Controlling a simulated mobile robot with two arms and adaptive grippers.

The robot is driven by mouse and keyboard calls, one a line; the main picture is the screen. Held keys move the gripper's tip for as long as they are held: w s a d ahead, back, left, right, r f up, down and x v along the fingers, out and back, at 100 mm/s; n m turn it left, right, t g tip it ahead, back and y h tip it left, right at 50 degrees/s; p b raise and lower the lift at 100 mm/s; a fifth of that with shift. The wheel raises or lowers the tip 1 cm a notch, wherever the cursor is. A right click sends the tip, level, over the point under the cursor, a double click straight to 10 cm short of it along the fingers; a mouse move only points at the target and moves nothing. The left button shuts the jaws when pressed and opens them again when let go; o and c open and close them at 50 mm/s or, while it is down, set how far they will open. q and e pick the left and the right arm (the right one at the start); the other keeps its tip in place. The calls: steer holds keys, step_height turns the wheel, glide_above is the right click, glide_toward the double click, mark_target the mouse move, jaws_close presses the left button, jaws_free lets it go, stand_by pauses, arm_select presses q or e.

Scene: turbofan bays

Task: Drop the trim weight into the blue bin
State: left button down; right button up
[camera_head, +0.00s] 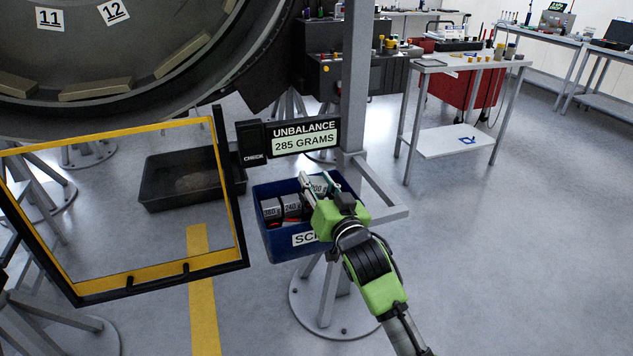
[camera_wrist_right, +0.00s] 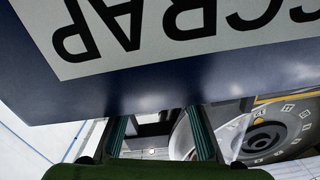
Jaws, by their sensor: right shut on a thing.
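The blue bin (camera_head: 277,244) hangs below the readout in the head view, with a white label on its front reading "SC…". The label reads "SCRAP", upside down, on the bin's wall (camera_wrist_right: 150,92) in the right wrist view. My right gripper (camera_head: 318,184) is over the bin's right part, shut on a grey trim weight (camera_head: 319,188) that seems marked "200 g". The weight is partly hidden by the fingers and hand. Two other marked weights, one (camera_head: 271,211) and another (camera_head: 292,207) reading "240 g", sit in the bin's left part. My left gripper is not in view.
A readout (camera_head: 303,138) behind the bin says "UNBALANCE 285 GRAMS". A grey post (camera_head: 355,85) and bracket stand close by my right arm. A yellow-edged frame (camera_head: 240,205) is left of the bin, and a black tray (camera_head: 165,198) lies beyond it. Floor at right is clear.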

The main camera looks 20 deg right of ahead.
steer(key=o, duration=1.3)
steer(key=s, duration=1.2)
steer(key=shift+d, duration=0.2)
